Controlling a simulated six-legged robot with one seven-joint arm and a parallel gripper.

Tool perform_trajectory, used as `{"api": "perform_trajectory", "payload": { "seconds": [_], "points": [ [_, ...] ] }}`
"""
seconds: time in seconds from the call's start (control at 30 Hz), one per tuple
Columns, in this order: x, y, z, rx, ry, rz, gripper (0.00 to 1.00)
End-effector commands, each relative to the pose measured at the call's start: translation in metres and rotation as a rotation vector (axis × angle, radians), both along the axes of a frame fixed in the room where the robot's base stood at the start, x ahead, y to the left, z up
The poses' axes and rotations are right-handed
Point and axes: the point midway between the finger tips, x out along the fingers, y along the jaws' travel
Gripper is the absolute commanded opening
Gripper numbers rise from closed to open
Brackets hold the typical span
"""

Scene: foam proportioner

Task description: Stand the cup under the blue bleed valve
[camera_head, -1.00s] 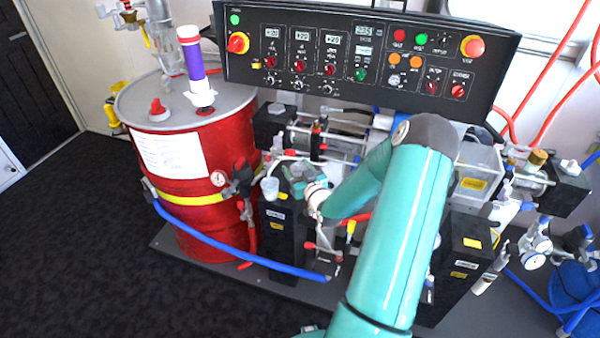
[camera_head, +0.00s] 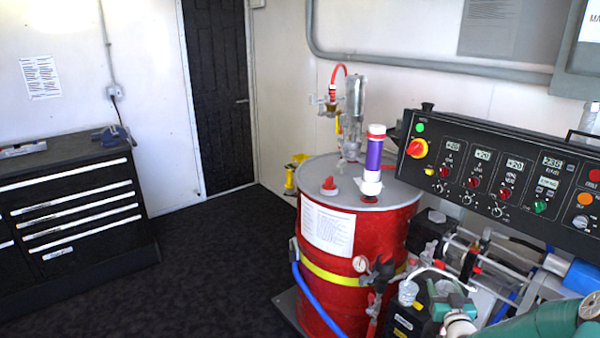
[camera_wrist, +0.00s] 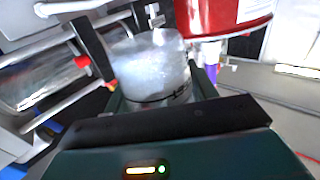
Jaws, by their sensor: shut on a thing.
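A translucent, whitish cup (camera_wrist: 150,65) fills the upper middle of the wrist view. My gripper (camera_wrist: 162,90) is shut on it, with one dark finger on each side. In the head view the cup (camera_head: 408,292) is small and pale, beside the red drum at the lower right. My teal gripper (camera_head: 438,298) is just to its right, above a black block. I cannot tell from these views whether the cup's base touches anything. I cannot make out the blue bleed valve for certain in either current view.
The red drum (camera_head: 345,250) with gauge and valve fittings stands left of the cup. The black control panel (camera_head: 500,180) overhangs at the right. Metal rods and red-and-black fittings (camera_wrist: 90,50) are close left of the cup. Dark floor (camera_head: 210,260) is open left of the drum.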

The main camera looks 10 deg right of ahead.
Motion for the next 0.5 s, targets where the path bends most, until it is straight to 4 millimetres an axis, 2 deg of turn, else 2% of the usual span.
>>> {"api": "perform_trajectory", "payload": {
  "seconds": [0.17,0.33,0.5],
  "points": [
    [0.017,0.050,-0.015,0.005,0.002,0.048,0.35],
    [0.033,0.134,-0.038,0.006,0.005,0.115,0.35],
    [0.035,0.223,-0.063,0.005,0.005,0.177,0.35]
  ]
}}
